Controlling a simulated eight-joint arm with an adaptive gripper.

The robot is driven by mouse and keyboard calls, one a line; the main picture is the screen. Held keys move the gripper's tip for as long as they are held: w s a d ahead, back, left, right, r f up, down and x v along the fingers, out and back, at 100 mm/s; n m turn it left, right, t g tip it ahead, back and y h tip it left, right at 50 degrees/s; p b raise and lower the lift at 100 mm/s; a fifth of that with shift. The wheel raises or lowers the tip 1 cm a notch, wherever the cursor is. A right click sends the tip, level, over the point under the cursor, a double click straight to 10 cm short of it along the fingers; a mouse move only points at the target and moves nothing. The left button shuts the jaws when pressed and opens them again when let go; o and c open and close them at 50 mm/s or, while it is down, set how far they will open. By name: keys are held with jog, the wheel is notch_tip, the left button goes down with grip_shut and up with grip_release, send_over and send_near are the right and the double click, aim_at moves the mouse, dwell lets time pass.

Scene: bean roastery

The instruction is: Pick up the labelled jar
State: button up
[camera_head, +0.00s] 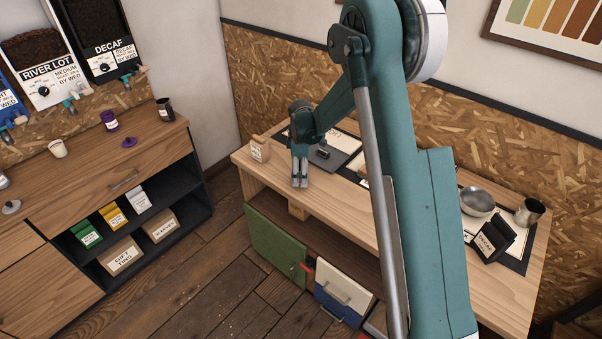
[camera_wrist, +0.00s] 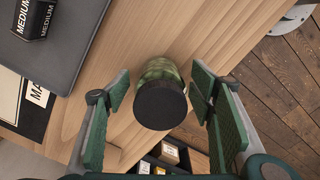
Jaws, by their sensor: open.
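A jar with a round black lid and a mottled green body (camera_wrist: 160,70) stands near the edge of the wooden worktop in the wrist view. I see it from above and at a slant; no label shows on the part in view. My gripper (camera_wrist: 160,92) is open, with one green-padded finger on each side of the jar and a gap on both sides. In the head view my gripper (camera_head: 300,182) points down over the left part of the worktop (camera_head: 335,205); I cannot make out the jar there.
A grey flat device (camera_wrist: 95,35) carries a black block marked MEDIUM (camera_wrist: 35,18), left of the jar. A small wooden labelled stand (camera_head: 260,148) is left of my gripper. At the right are a metal bowl (camera_head: 477,203), a metal cup (camera_head: 529,212) and a black DECAF box (camera_head: 494,240).

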jog(key=shift+c, duration=0.7)
jog(key=c, duration=1)
jog(key=shift+o, duration=0.2)
jog(key=shift+r, duration=0.15)
jog(key=shift+r, duration=4.9)
